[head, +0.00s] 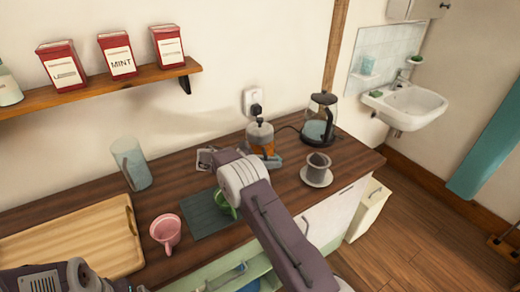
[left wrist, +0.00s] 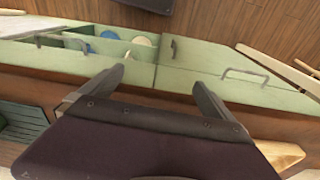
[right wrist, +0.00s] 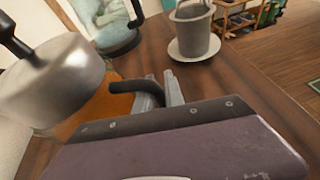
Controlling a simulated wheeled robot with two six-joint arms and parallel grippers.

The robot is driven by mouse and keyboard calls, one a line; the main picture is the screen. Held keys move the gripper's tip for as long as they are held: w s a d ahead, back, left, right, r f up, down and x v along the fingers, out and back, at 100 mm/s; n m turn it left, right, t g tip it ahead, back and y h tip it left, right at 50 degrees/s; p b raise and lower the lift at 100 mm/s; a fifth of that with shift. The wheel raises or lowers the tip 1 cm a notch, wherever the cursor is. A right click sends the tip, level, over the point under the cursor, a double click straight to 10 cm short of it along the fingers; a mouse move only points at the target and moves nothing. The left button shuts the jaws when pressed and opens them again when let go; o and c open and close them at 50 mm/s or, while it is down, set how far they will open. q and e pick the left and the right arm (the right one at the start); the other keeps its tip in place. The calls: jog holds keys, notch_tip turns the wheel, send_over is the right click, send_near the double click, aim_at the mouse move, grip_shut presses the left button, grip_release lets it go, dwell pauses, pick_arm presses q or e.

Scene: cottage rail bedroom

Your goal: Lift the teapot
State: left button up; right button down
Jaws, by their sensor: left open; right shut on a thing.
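The teapot (head: 261,135) has a glass body with orange tea, a metal lid with a dark knob, and a black handle. It is upright near the back of the dark wooden counter; I cannot tell whether its base touches the wood. In the right wrist view the lid (right wrist: 55,85) is large at the left. My right gripper (right wrist: 160,92) is shut on the black handle (right wrist: 130,86). My right forearm hides part of the counter in the head view. My left gripper (left wrist: 160,85) is open and empty, in front of green drawers.
A grey cup on a saucer (head: 316,179) and a glass kettle (head: 320,118) stand right of the teapot. A pink cup (head: 166,230), a glass pitcher (head: 131,164) and a wooden tray (head: 70,240) are to the left. A green cup (head: 224,202) sits beside my right arm.

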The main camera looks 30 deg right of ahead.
jog(key=shift+r, duration=0.15)
dwell(0.6)
jog(key=shift+w+r, duration=0.1)
jog(key=shift+r, duration=1)
jog(key=s+d+r, duration=0.2)
jog(key=d+r, duration=0.6)
jog(key=d, duration=0.3)
jog(key=shift+d+r+p, duration=0.3)
jog(key=shift+r+p, duration=0.05)
jog(key=shift+p, duration=0.1)
jog(key=shift+s, duration=0.1)
